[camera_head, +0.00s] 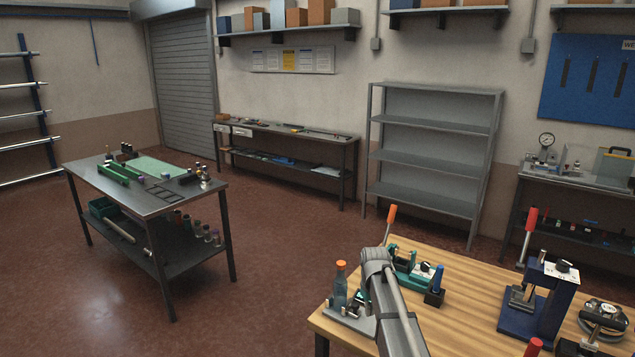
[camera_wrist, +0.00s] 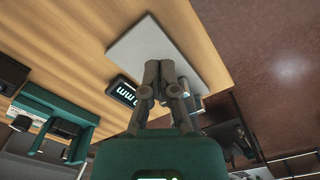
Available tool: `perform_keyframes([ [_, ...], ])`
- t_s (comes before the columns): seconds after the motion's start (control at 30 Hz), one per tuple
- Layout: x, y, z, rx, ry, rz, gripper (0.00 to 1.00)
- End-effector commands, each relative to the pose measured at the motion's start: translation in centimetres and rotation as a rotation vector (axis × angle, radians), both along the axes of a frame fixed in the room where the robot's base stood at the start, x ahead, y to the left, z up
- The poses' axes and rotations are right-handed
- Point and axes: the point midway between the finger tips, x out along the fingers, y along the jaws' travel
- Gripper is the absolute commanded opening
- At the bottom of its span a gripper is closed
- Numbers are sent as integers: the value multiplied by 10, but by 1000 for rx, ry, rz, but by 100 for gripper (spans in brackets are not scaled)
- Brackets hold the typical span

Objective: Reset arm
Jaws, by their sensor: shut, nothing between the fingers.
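My arm reaches over the near left corner of the wooden bench (camera_head: 460,280) in the head view and hides my fingers there. In the wrist view my gripper (camera_wrist: 160,85) is shut, with its fingertips together and nothing between them. Beyond the fingers lie a pale grey plate (camera_wrist: 150,45) and a small black display (camera_wrist: 122,91) with light characters. I cannot tell how far the fingers are above the plate.
A teal device (camera_head: 405,262) and a blue press (camera_head: 548,300) stand on the bench. A steel table (camera_head: 140,190) is at left, with open red floor between.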

Motion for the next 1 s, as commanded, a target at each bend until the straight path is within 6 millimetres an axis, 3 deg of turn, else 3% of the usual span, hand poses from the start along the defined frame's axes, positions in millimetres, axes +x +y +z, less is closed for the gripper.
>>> perform_keyframes([
  [0.03, -32, -1, 0, 0, 0, -26, 0],
  [0.3, -150, -5, 0, -1, 0, -193, 0],
  [0.5, -211, -6, 0, -1, 0, -288, 0],
  [0.67, -229, -7, 0, -1, 0, -322, 0],
  [1.0, -229, -6, 0, -1, 1, -327, 0],
])
